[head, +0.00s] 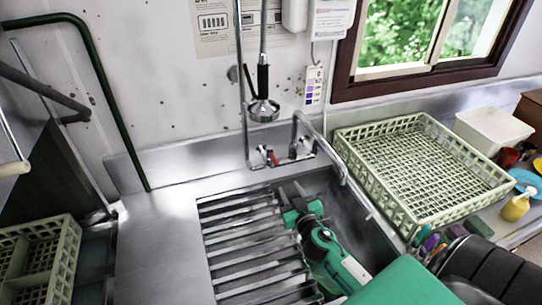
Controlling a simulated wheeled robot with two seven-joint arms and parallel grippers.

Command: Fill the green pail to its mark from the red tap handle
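The red tap handle (271,157) is on the chrome mixer at the back wall of the sink, to the left of the curved spout (322,143). My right gripper (293,196), teal and dark, reaches in from the lower right over the sink, below and in front of the tap, apart from the handle. Its fingertips are small and dark, and I cannot tell if they are open or shut. I cannot make out a green pail or its mark; my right arm hides part of the basin. My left gripper is not in view.
A slatted metal rack (245,245) covers the left of the sink. A spray head (263,108) hangs above the tap. A pale green crate (421,172) stands on the right counter, with a white tub (492,130) and yellow bottle (515,207) beyond. Bare steel counter (160,235) lies left.

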